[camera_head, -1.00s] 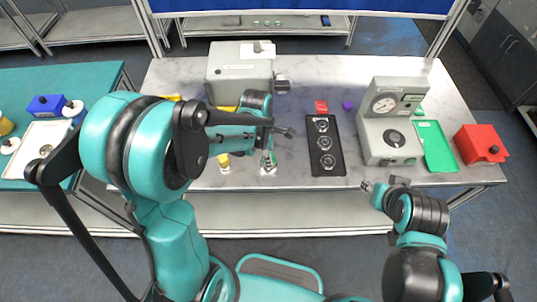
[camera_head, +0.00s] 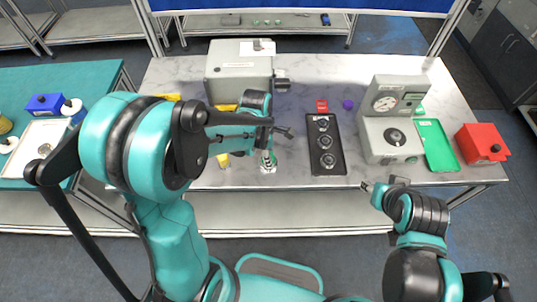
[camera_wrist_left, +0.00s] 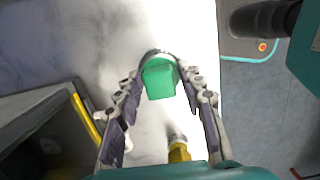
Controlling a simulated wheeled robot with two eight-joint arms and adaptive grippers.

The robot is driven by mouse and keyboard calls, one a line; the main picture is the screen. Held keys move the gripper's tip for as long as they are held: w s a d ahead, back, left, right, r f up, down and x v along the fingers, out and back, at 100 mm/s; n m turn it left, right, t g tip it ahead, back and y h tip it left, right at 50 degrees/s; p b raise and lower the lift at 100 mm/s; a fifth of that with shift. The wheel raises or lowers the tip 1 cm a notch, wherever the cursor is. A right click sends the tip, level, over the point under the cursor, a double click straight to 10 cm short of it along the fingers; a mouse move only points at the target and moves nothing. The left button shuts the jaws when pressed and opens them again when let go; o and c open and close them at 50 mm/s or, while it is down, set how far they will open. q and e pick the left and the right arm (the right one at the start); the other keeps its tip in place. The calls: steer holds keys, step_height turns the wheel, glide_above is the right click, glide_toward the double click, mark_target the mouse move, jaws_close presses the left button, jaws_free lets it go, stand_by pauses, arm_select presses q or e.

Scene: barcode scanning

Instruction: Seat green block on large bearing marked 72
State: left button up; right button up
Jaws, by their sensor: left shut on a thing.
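My left gripper (camera_head: 267,153) points down over the front of the table, its fingers closed on the green block (camera_wrist_left: 160,80). In the left wrist view the fingertips (camera_wrist_left: 161,75) lie on both sides of the block. A pale ring-like part, possibly the bearing, shows as an arc (camera_wrist_left: 154,52) at the block's far edge; it also shows low under the gripper in the head view (camera_head: 268,170). I cannot read a 72 on it, nor tell whether the block touches it. My right gripper (camera_head: 368,187) is off the table's front edge; its jaw opening is unclear.
A black tray (camera_head: 326,168) with several ring-shaped parts lies right of the left gripper. A yellow-topped part (camera_head: 223,160) stands to its left. A grey gauge machine (camera_head: 390,132), green tray (camera_head: 436,145) and red box (camera_head: 481,144) are right; a grey machine (camera_head: 238,70) stands behind.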

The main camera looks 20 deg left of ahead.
arm_select(q)
steer(key=shift+f+b, duration=0.35)
steer(key=o, duration=1.7)
steer(key=shift+r, duration=0.15)
step_height(320, 180, up, 8)
steer(key=p, duration=0.6)
steer(key=shift+f, duration=0.25)
steer(key=shift+f, duration=0.1)
